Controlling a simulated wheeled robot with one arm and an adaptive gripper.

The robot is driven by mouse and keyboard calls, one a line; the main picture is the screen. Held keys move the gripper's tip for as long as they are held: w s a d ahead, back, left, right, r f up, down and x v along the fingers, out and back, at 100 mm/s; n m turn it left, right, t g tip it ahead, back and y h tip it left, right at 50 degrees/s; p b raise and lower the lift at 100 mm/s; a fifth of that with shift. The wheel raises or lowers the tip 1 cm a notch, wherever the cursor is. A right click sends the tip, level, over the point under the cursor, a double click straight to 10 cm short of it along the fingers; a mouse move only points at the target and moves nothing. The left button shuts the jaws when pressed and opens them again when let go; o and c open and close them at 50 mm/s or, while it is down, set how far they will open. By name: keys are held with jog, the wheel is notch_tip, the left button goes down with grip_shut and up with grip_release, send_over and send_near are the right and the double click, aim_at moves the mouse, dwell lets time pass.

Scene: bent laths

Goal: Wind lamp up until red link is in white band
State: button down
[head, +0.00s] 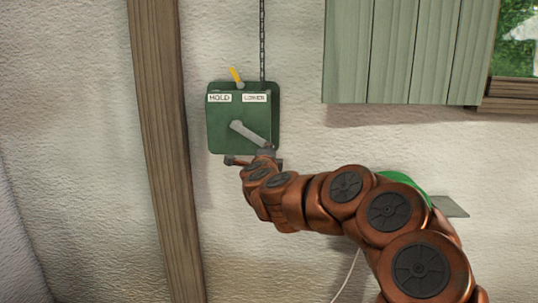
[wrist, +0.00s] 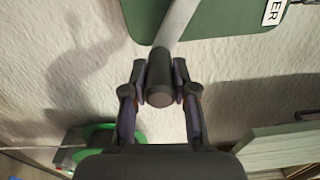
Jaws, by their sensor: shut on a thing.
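A green winch box (head: 222,138) is fixed to the white wall, with HOLD and LOWER labels. A yellow lever (head: 236,76) on its top tilts left, toward the HOLD side. A grey crank arm (head: 252,134) points down and right from the box's middle. My gripper (head: 266,158) is at the crank's lower end. In the wrist view its fingers close from both sides on the dark crank handle (wrist: 160,82). A dark chain (head: 262,45) runs straight up from the box out of view. I see no lamp, red link or white band.
A wooden post (head: 165,150) stands close left of the box. A green shutter (head: 410,55) and window are at the upper right. A green round thing (head: 405,185) and a grey plate (head: 450,206) are partly behind my arm. The wall below the box is bare.

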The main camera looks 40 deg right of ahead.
jog(key=shift+a+f, duration=0.1)
jog(key=shift+f, duration=0.05)
jog(key=c, duration=0.9)
grip_release()
jog(key=v, duration=1.2)
jog(key=shift+w, duration=0.15)
